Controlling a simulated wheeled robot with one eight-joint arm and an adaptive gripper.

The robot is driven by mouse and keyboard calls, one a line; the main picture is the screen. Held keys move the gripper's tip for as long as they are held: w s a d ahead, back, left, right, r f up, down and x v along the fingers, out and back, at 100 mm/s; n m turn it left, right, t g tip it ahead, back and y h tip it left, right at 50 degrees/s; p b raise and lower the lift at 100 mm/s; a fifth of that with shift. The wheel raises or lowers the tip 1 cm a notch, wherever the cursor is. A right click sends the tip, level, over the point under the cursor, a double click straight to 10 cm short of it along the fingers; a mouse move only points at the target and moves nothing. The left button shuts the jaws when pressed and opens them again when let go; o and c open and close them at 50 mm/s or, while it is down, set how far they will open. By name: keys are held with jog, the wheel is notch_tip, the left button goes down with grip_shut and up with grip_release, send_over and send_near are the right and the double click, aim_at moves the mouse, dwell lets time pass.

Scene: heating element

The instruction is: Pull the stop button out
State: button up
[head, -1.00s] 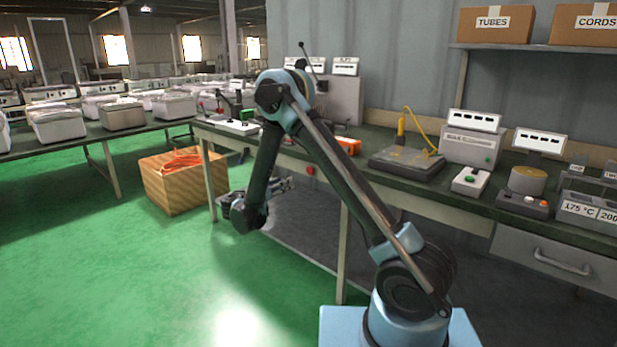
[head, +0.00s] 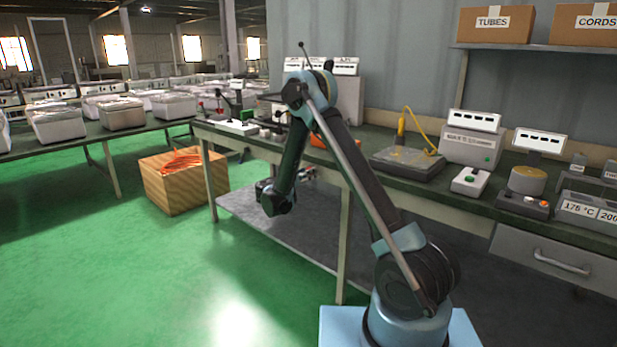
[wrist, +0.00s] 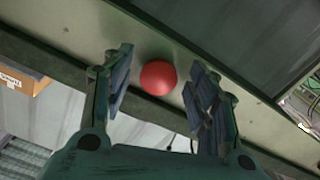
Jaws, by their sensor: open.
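The stop button (wrist: 158,77) is a round red knob on the pale front rail (wrist: 60,22) of the bench, seen in the wrist view. My gripper (wrist: 161,82) is open, with one finger on each side of the button in that view. Gaps show between the button and both fingers, and I cannot tell how far the fingertips reach along it. In the head view my gripper (head: 304,174) is at the bench's front edge, and the button cannot be made out behind it and my arm.
The bench top (head: 440,190) runs above the rail and carries a hot plate (head: 408,163) and a switch box with a green button (head: 470,181). A lower shelf (head: 300,230) lies beneath. A wooden crate (head: 175,190) stands on the floor left of the bench.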

jog(key=shift+w+d, duration=0.15)
jog(key=shift+w, duration=0.1)
grip_shut()
jog(key=shift+s+a, duration=0.4)
jog(key=shift+s, duration=0.15)
grip_release()
